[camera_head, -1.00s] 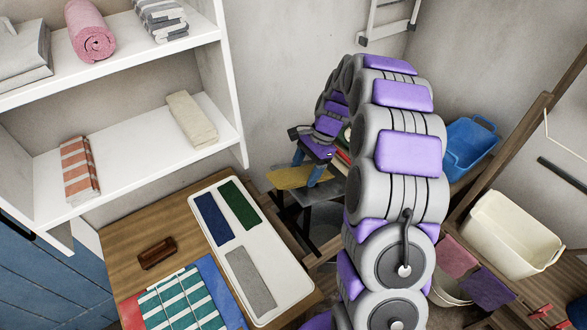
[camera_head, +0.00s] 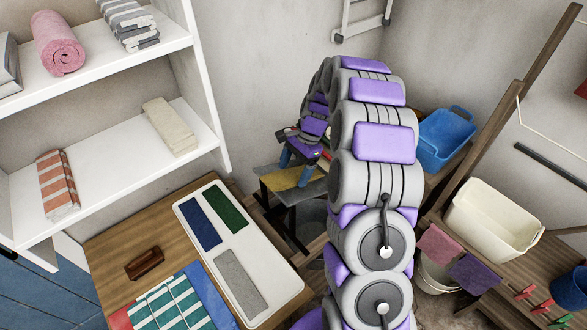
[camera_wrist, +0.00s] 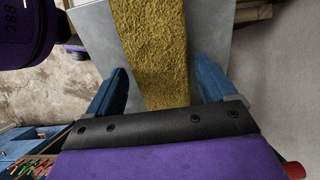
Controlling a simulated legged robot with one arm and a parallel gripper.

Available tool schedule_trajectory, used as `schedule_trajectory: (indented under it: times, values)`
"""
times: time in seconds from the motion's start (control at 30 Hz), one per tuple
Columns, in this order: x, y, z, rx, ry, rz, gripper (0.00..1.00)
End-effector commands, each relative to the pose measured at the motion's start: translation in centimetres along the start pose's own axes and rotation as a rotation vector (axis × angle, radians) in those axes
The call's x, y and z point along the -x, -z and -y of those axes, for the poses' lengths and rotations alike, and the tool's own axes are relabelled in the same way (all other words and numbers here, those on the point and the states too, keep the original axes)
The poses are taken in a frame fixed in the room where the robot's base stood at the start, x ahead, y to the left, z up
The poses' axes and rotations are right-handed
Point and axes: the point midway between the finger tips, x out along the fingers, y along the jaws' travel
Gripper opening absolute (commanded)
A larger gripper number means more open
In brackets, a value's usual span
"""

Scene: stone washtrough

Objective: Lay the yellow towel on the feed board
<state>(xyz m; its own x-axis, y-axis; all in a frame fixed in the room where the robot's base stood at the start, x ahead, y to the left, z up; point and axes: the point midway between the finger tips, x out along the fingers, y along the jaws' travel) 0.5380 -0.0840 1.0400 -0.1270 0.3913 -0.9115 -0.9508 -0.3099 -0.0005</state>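The yellow towel (camera_head: 281,178) lies lengthwise on the grey feed board (camera_head: 312,191), beyond my arm. In the wrist view the towel (camera_wrist: 152,45) is a textured strip, with bare grey board (camera_wrist: 98,35) showing on both sides. My gripper (camera_head: 296,169) is just above the board. In the wrist view my gripper (camera_wrist: 163,78) has its two blue fingers wide apart, one on each side of the towel, with gaps between them and its edges. The near end of the towel is hidden behind the gripper body.
A wooden table (camera_head: 118,262) with a white tray (camera_head: 262,268) stands at the front left, below white shelves (camera_head: 105,170) with folded towels. A blue tub (camera_head: 440,140) and a cream tub (camera_head: 492,222) stand at right. A wooden frame rises at right.

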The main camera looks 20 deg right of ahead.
Motion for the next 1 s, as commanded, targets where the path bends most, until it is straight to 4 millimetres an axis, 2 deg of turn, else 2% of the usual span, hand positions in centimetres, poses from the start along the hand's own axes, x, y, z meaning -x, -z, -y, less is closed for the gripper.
schedule_trajectory:
  times: [0.03, 0.13, 0.47, 0.67, 1.0]
  values:
    - [0.0, 0.0, 0.0, 0.0, 0.0, -0.001, 0.9]
    - [0.0, -0.1, 0.0, 0.0, 0.0, -0.002, 0.99]
    - [0.5, 0.1, 0.0, 0.0, 0.001, 0.0, 1.0]
    - [3.5, 0.0, 0.1, 0.0, 0.004, -0.004, 1.0]
    - [11.0, -0.2, 0.3, 0.0, 0.003, -0.005, 1.0]
